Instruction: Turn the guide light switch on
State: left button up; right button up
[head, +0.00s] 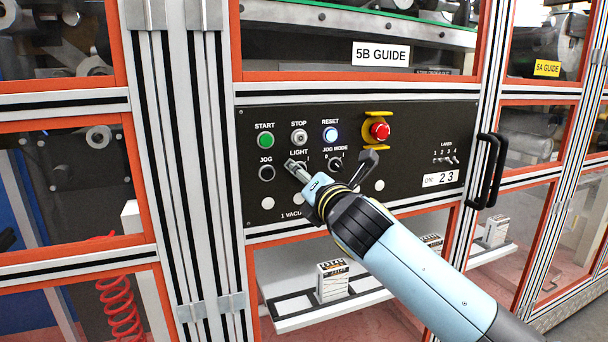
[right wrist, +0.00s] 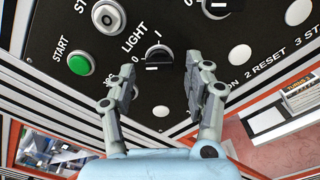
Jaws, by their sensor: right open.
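The guide light switch (right wrist: 158,58) is a black rotary knob with a white mark, under the word LIGHT with 0 and I beside it. My right gripper (head: 331,163) is open and empty in front of the panel. In the right wrist view its two fingers (right wrist: 158,85) stand apart, one either side below the knob, with no contact that I can make out. My left gripper is not in view.
Near the switch are the green START button (head: 265,141), the STOP button (head: 299,137), the lit RESET button (head: 330,134), the JOG button (head: 266,173) and the JOG MODE knob (right wrist: 213,8). A red emergency stop (head: 379,130) and a black door handle (head: 489,170) lie further right.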

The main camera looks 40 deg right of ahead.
jog(key=shift+w, duration=0.1)
grip_shut()
dwell(0.3)
jog(key=shift+m, duration=0.3)
jog(key=m+b, duration=0.1)
jog(key=m, duration=0.4)
jog(key=m+b, duration=0.1)
jog(key=m, duration=0.5)
jog(key=m+b, duration=0.1)
jog(key=m, duration=0.5)
jog(key=shift+r+b, duration=0.25)
jog(key=shift+b, duration=0.15)
jog(key=shift+m, duration=0.3)
